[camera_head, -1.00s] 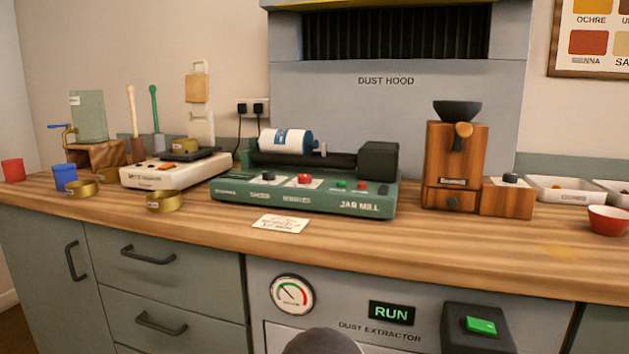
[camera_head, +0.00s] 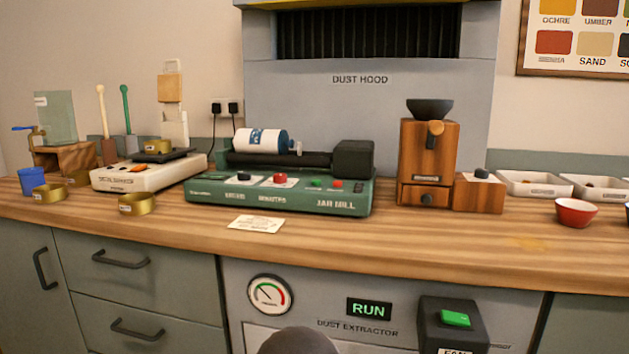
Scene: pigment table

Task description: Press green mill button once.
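The jar mill (camera_head: 300,204) is a green machine on the wooden counter, under the dust hood. A white and blue jar (camera_head: 258,140) lies on its rollers. On its front panel are a small green button (camera_head: 316,183), a red button (camera_head: 336,184) beside it to the right, a black knob (camera_head: 243,178) and a larger red knob (camera_head: 280,179). Nothing covers the green button. My gripper is not in view. A dark rounded shape at the bottom middle edge may be part of my body.
A wooden grinder (camera_head: 427,163) stands right of the mill, and a white scale (camera_head: 148,173) stands left of it. A paper card (camera_head: 256,223) lies in front. Below the counter (camera_head: 340,240), a black box with a green button (camera_head: 455,318) sits by the lit RUN sign (camera_head: 369,309).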

